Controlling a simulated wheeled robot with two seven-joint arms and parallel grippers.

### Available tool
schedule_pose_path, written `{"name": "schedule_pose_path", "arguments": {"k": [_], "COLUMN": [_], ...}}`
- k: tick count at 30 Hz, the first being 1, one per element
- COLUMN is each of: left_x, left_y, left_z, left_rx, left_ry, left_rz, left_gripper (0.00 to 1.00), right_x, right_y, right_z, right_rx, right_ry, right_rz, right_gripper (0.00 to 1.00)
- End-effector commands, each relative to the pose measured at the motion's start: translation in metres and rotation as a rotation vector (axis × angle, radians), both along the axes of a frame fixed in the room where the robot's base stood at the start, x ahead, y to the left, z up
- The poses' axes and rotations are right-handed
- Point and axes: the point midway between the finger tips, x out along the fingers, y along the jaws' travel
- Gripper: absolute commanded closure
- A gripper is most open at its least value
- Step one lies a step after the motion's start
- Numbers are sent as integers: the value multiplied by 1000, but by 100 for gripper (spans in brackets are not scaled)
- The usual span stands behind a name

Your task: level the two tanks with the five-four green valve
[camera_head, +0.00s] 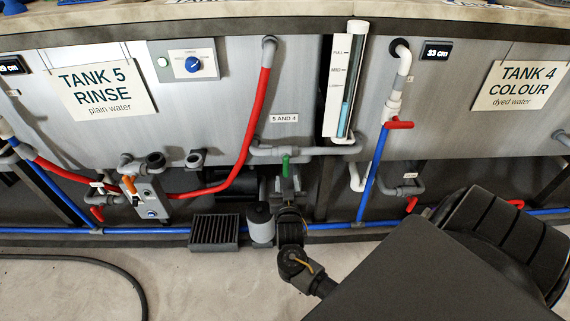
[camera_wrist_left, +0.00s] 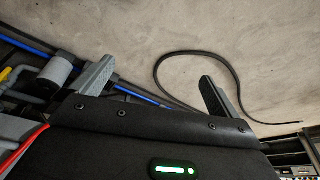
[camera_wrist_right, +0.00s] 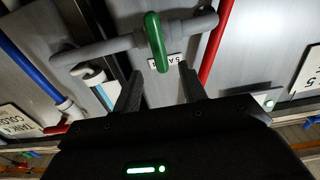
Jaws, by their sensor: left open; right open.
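The green valve (camera_head: 286,165) sits on a grey pipe below the "5 AND 4" label (camera_head: 284,118). Its handle stands across the pipe; it also shows in the right wrist view (camera_wrist_right: 156,42). My right gripper (camera_head: 288,193) is just below the valve, open; in the right wrist view the handle's end is just beyond the fingertips (camera_wrist_right: 160,78), with nothing held. My left gripper (camera_wrist_left: 155,82) is open and empty, seen only in its wrist view, over the floor. Tank 5 Rinse (camera_head: 215,80) is on the left, Tank 4 Colour (camera_head: 440,120) on the right.
A sight gauge (camera_head: 345,80) with blue liquid stands right of the valve. Red hose (camera_head: 262,100) and blue pipe (camera_head: 376,165) run nearby. Red-handled valves (camera_head: 398,125) and an orange-handled one (camera_head: 130,184) flank it. A black hose (camera_head: 125,280) lies on the floor.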

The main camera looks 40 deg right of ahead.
Motion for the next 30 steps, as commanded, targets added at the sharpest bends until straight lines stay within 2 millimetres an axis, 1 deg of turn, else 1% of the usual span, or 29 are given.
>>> {"name": "schedule_pose_path", "arguments": {"k": [5,7,12,18,22,27,30], "left_x": [-1,0,3,29,43,53,56], "left_y": [0,0,-2,-17,-25,-33,-34], "left_z": [3,4,9,13,19,25,27], "left_rx": [0,-1,-7,-37,-57,-74,-78], "left_ry": [-3,-9,-38,-185,-268,-337,-352], "left_rz": [0,-1,-8,-49,-70,-87,-91], "left_gripper": [0,0,0,0,0,0,0], "right_x": [1,5,25,56,71,83,85], "right_y": [-2,-5,-20,-44,-55,-64,-66], "right_z": [3,3,2,1,1,2,2], "right_rx": [1,0,-2,-2,-2,0,1], "right_ry": [-9,-9,-8,-7,-7,-6,-6], "right_rz": [-4,-4,-4,-4,-3,-3,-3], "right_gripper": [58,58,58,58,58,58,58]}}
